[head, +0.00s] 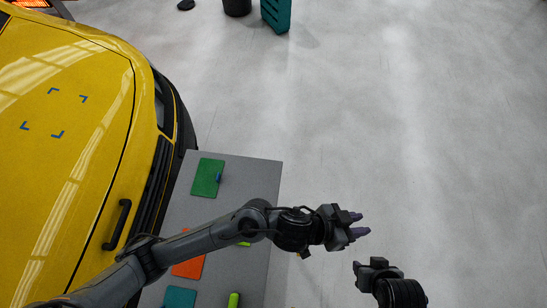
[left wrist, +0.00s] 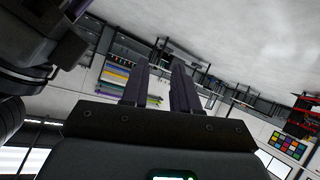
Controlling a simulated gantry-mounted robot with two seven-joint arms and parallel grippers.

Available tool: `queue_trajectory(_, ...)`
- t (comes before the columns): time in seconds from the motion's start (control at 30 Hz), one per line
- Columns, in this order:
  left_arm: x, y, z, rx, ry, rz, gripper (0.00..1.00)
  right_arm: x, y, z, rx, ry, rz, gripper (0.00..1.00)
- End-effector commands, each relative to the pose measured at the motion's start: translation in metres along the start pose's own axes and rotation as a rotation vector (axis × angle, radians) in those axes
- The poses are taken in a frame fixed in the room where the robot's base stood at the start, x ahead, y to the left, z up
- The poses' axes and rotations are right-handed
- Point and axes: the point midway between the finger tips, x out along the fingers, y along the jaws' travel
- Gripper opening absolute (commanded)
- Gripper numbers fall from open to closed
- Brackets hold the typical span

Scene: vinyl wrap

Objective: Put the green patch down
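My left gripper (head: 362,225) is past the table's right edge, over the floor, well away from the patch. Its two fingers are apart with nothing between them; the left wrist view also shows the empty gap (left wrist: 160,88). My right gripper (head: 366,266) is at the lower right, and its finger gap is not clear. No gripper touches the green patch.
A yellow car with blue corner marks (head: 55,112) stands left of the table. An orange patch (head: 190,267), a teal patch (head: 180,298) and a yellow-green tool (head: 233,300) lie on the table, partly under my left arm in view. Floor to the right is clear.

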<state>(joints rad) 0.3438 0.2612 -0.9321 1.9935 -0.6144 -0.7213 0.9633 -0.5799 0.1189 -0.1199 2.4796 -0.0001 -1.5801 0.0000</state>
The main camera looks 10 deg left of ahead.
Motion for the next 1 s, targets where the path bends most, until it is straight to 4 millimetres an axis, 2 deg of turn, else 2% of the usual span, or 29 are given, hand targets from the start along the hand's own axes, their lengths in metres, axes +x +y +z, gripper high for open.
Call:
queue_trajectory(0.07,-0.023,-0.027,-0.003,-0.065,0.035,-0.131,0.29,0.000,0.000,0.000,-0.001,0.000,0.000,0.43)
queue_trajectory(0.17,-0.061,-0.071,0.013,-0.144,0.011,-0.313,0.29,0.000,0.000,0.000,-0.001,0.000,0.001,0.43)
queue_trajectory(0.27,-0.108,-0.110,0.052,-0.236,-0.078,-0.477,0.29,0.000,0.000,0.000,-0.001,0.000,0.001,0.43)
queue_trajectory(0.3,-0.128,-0.122,0.072,-0.273,-0.126,-0.532,0.29,0.000,0.000,0.000,-0.001,0.000,0.001,0.43)
queue_trajectory(0.4,-0.177,-0.139,0.123,-0.359,-0.260,-0.637,0.29,0.000,0.001,0.000,-0.002,0.000,0.001,0.43)
queue_trajectory(0.53,-0.231,-0.141,0.178,-0.450,-0.420,-0.712,0.29,0.000,0.000,0.000,-0.002,0.000,0.001,0.43)
queue_trajectory(0.6,-0.253,-0.138,0.200,-0.485,-0.486,-0.732,0.29,0.000,0.000,0.000,-0.002,0.000,0.001,0.43)
queue_trajectory(0.7,-0.275,-0.133,0.219,-0.519,-0.551,-0.746,0.29,0.000,0.000,0.000,-0.002,0.000,0.001,0.43)
queue_trajectory(0.8,-0.285,-0.130,0.229,-0.536,-0.583,-0.751,0.29,0.000,0.000,0.000,-0.002,0.000,0.001,0.43)
queue_trajectory(1.0,-0.288,-0.129,0.231,-0.538,-0.592,-0.752,0.29,0.000,0.000,0.000,-0.002,0.000,0.001,0.43)
